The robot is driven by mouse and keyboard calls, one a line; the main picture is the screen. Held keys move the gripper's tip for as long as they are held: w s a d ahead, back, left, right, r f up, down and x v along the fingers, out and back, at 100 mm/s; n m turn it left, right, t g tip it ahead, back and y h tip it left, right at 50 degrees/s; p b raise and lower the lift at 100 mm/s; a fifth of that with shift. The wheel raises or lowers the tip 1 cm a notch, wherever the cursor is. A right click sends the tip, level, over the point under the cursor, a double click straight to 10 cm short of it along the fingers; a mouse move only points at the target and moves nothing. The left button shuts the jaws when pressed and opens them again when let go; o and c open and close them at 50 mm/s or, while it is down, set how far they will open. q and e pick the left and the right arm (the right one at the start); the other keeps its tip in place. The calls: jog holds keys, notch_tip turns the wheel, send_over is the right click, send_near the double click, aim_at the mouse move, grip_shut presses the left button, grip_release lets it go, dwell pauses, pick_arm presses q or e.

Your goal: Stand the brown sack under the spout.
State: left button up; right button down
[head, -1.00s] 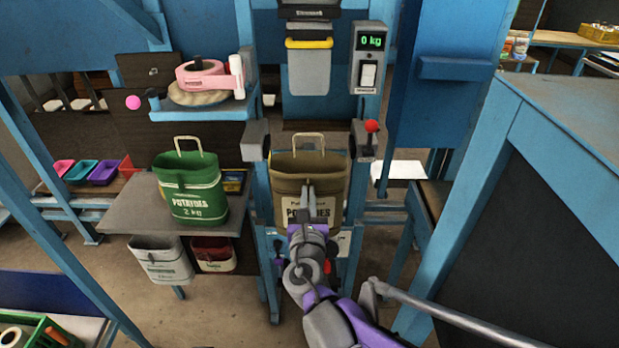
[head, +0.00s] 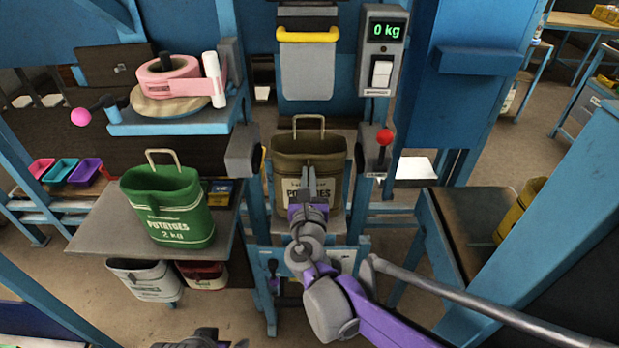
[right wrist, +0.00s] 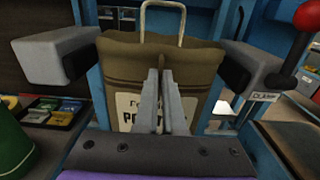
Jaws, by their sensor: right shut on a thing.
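The brown sack (head: 290,150), printed POTATOES, is upright with its mouth open and its handle raised. It is below the grey spout (head: 306,75), which has a yellow bar, and between two grey clamp blocks (head: 240,150). My right gripper (head: 308,182) is shut on the sack's front, across the label. In the right wrist view the two fingers (right wrist: 162,95) are close together against the brown sack (right wrist: 195,70). The sack's base is mostly hidden by my gripper, so I cannot tell whether it rests on the support. My left gripper's jaws do not show.
A scale display (head: 385,30) reads 0 kg. A red-knobbed lever (head: 384,138) stands right of the sack. A green sack (head: 165,205) stands on the left table (head: 100,225), with white and red sacks below. A pink tape roll (head: 165,78) sits on the upper shelf.

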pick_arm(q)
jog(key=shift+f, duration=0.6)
pick_arm(e)
jog(key=shift+s+f, duration=0.1)
jog(key=shift+f, duration=0.65)
jog(key=c, duration=1.4)
grip_release()
jog(key=o, duration=0.4)
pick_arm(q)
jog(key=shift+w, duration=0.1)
